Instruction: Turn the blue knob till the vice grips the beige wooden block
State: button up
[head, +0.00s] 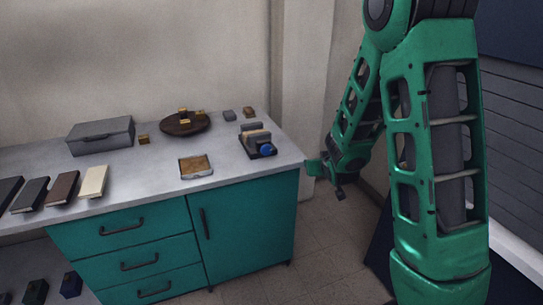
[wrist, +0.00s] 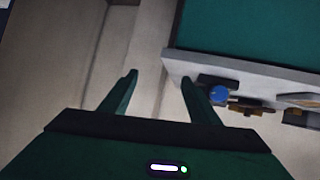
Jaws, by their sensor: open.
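The vice (head: 246,147) is a small dark device near the right end of the bench top. Its blue knob (head: 266,150) faces the front right; the knob also shows in the wrist view (wrist: 219,93), right of the fingers. A beige wooden block (head: 256,135) appears to stand between the vice's grey jaws; whether they touch it is too small to tell. My gripper (wrist: 159,78) is open and empty, its two fingers apart. In the head view it hangs beyond the bench's right corner, to the right of the knob and clear of it.
The grey bench top (head: 225,150) sits on teal drawers. A round brown board (head: 180,128) with small brass pieces, a grey box (head: 100,136), a tray (head: 196,173) and several book-like slabs lie further left. Open floor (head: 325,240) is right of the bench.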

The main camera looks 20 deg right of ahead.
jog(key=w+a+f+n+t+y, duration=0.1)
jog(key=w+a+f+t+y, duration=0.15)
jog(key=w+a, duration=0.35)
jog(key=n+t+y, duration=0.2)
jog(key=t, duration=0.2)
send_near(267, 152)
jog(key=w, duration=0.9)
jog(key=shift+w+a+r, duration=0.15)
jog(key=shift+a, duration=0.2)
jog(key=shift+c, duration=0.4)
jog(key=c, duration=1)
